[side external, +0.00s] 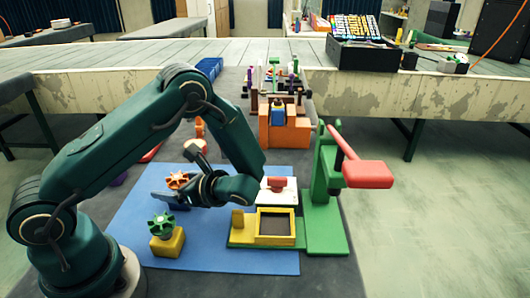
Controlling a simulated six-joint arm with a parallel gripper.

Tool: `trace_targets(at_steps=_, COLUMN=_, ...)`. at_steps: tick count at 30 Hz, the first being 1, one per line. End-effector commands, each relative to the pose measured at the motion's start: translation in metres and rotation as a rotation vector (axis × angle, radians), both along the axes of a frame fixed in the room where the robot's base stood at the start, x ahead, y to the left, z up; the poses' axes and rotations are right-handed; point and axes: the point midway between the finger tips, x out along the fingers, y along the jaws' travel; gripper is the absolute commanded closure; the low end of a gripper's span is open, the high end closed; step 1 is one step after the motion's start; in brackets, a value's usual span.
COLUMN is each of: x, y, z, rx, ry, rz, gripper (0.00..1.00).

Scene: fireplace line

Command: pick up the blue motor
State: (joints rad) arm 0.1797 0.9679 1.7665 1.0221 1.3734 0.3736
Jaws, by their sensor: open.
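A dark blue block (180,206), which looks like the blue motor, sits on the blue mat (215,258) with an orange gear-shaped top (177,180) above it. My gripper (168,199) reaches in from the right, low over the mat at this block. Its fingers are dark and overlap the block in the picture, so I cannot tell whether they touch it. My gripper is open. The lower part of the block is partly hidden. A second blue piece (278,115) stands in an orange holder (285,135) further back.
A yellow block (168,244) with a green gear top stands just in front. A yellow tray (258,241), a white block with a red top (277,188) and a green press with a red lever (366,173) stand to the right.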

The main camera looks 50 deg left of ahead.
Motion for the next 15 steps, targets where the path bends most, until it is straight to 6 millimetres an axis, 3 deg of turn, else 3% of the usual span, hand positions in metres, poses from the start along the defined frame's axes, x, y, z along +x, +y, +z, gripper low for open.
trace_targets(at_steps=4, x=-0.0036, y=0.0110, z=-0.0046, rx=-0.001, ry=0.003, rz=0.001, gripper=0.15)
trace_targets(at_steps=12, x=-0.0038, y=0.0127, z=-0.0054, rx=-0.001, ry=0.001, rz=0.000, gripper=0.15)
trace_targets(at_steps=13, x=-0.0037, y=0.0126, z=-0.0053, rx=-0.001, ry=0.001, rz=0.000, gripper=0.19)
trace_targets(at_steps=15, x=-0.0038, y=0.0127, z=-0.0052, rx=-0.001, ry=0.001, rz=0.000, gripper=0.46)
